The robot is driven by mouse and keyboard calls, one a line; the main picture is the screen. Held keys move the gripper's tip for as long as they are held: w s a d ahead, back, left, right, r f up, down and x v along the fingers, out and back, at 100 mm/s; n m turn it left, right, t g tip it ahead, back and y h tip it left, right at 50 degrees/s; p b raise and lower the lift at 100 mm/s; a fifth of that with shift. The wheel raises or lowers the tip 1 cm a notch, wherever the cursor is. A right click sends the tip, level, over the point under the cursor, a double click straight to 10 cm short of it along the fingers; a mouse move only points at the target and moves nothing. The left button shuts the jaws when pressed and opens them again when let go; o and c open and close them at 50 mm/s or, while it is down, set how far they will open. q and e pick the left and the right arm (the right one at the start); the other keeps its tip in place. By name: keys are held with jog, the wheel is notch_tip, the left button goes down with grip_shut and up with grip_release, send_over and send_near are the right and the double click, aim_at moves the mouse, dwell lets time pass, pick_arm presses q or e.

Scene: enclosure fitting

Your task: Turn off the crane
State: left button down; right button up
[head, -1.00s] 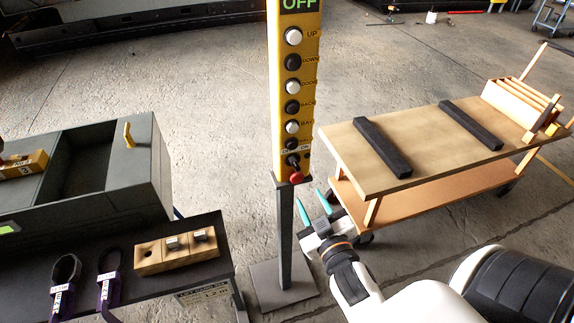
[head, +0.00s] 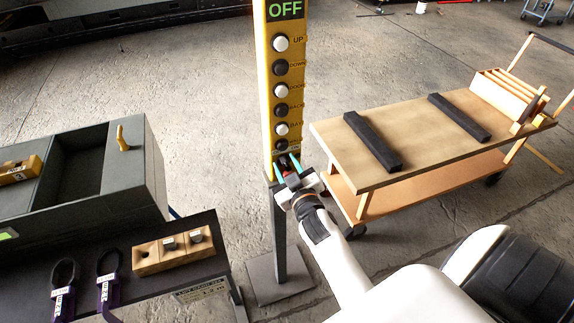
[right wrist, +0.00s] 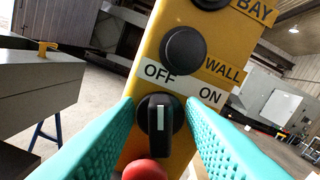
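The yellow crane control pendant (head: 265,70) stands upright on a grey post, with a green OFF display (head: 285,9) at its top. In the right wrist view, a black rotary switch (right wrist: 159,120) sits below OFF and ON labels, its white mark pointing about straight up. A red button (right wrist: 145,170) is just below it, partly cut off. My right gripper (head: 287,164) is open at the pendant's lower end. Its teal fingers (right wrist: 170,125) stand either side of the switch, with no clear contact. The head view hides the switch behind the fingers. My left gripper is out of view.
A wooden cart (head: 330,139) with two black bars stands to the right. A grey case (head: 150,170) and a dark table (head: 200,285) with straps and a wooden block (head: 145,260) are at left. Open floor lies behind the pendant.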

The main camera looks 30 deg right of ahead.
jog(key=shift+c, duration=0.2)
grip_shut()
jog(key=shift+n, duration=0.9)
jog(key=shift+o, duration=0.2)
grip_release()
jog(key=b+v, duration=0.3)
jog(key=v, duration=0.9)
jog(key=shift+a, duration=0.15)
